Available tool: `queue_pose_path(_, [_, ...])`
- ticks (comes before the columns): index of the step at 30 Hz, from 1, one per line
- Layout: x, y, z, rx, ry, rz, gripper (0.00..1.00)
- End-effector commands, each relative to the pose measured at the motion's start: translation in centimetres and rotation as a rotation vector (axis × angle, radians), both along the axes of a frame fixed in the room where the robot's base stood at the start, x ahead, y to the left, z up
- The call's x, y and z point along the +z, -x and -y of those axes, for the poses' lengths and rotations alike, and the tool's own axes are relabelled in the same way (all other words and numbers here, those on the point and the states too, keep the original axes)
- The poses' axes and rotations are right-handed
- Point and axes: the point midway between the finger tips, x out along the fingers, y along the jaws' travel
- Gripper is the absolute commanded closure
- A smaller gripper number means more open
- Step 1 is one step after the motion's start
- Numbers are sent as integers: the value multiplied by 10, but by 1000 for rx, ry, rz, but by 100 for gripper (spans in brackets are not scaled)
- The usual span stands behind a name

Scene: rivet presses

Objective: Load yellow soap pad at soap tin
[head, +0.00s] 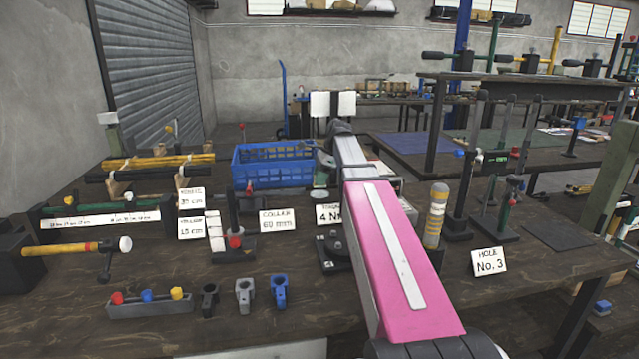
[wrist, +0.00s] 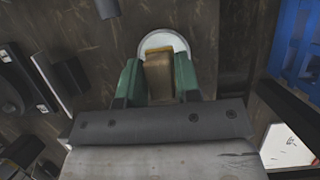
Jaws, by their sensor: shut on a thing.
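In the wrist view my gripper (wrist: 158,80) has its two green fingers shut on a brownish-yellow block, the yellow soap pad (wrist: 159,72). A round white-rimmed tin, which looks like the soap tin (wrist: 165,38), shows just beyond and below the pad. The pad's far end overlaps the tin in the picture; I cannot tell whether it touches the tin or is above it.
A blue crate (head: 272,165) stands left of my arm and also shows at right in the wrist view (wrist: 299,40).

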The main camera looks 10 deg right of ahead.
Motion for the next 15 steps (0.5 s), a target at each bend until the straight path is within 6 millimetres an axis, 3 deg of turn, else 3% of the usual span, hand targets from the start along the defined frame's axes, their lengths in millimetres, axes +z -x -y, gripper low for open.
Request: queue_pose_path(15, [36, -1, 0, 0, 0, 1, 88])
